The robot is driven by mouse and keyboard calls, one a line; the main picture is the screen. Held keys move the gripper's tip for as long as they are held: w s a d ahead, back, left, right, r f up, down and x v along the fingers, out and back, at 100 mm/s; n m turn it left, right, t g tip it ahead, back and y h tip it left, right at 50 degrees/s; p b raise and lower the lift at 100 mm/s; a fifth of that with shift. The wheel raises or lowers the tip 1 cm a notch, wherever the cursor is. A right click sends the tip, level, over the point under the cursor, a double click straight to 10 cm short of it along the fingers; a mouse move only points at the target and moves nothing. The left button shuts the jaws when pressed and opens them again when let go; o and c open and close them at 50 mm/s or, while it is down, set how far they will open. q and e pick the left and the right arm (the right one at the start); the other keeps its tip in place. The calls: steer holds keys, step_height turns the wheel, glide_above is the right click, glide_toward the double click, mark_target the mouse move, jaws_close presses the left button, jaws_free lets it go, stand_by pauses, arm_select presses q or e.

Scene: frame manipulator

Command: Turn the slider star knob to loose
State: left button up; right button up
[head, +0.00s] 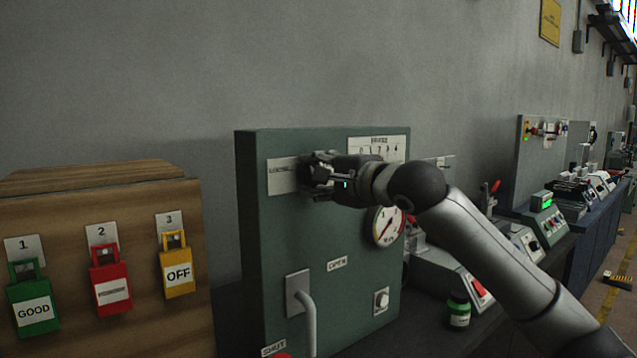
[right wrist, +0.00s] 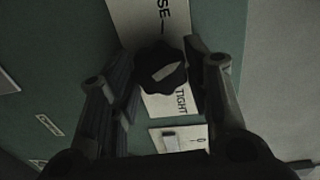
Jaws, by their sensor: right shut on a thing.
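The black star knob (right wrist: 162,75) shows in the right wrist view, on a pale label plate (right wrist: 170,103) on the green panel. The plate reads "SE" at one end and "TIGHT" at the other; the rest is hidden. My right gripper (right wrist: 163,82) has a finger on each side of the knob and is shut on it. In the head view the right gripper (head: 314,176) is at the upper left of the green cabinet (head: 262,235), and largely hides the knob. My left gripper is not in view.
The cabinet also bears a round gauge (head: 387,226), a grey handle (head: 308,318) and a small knob (head: 381,300). A wooden box (head: 110,215) with green, red and yellow padlocks stands at left. A green bottle (head: 458,311) is under my right arm.

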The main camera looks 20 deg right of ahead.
steer(key=n+b, duration=0.1)
steer(key=n, duration=0.3)
steer(key=n+b, duration=0.1)
steer(key=n, duration=0.4)
steer(key=shift+t+h, duration=0.4)
steer(key=shift+f, duration=0.1)
steer(key=o, duration=1)
steer(key=shift+a, duration=0.1)
steer(key=v, duration=1.2)
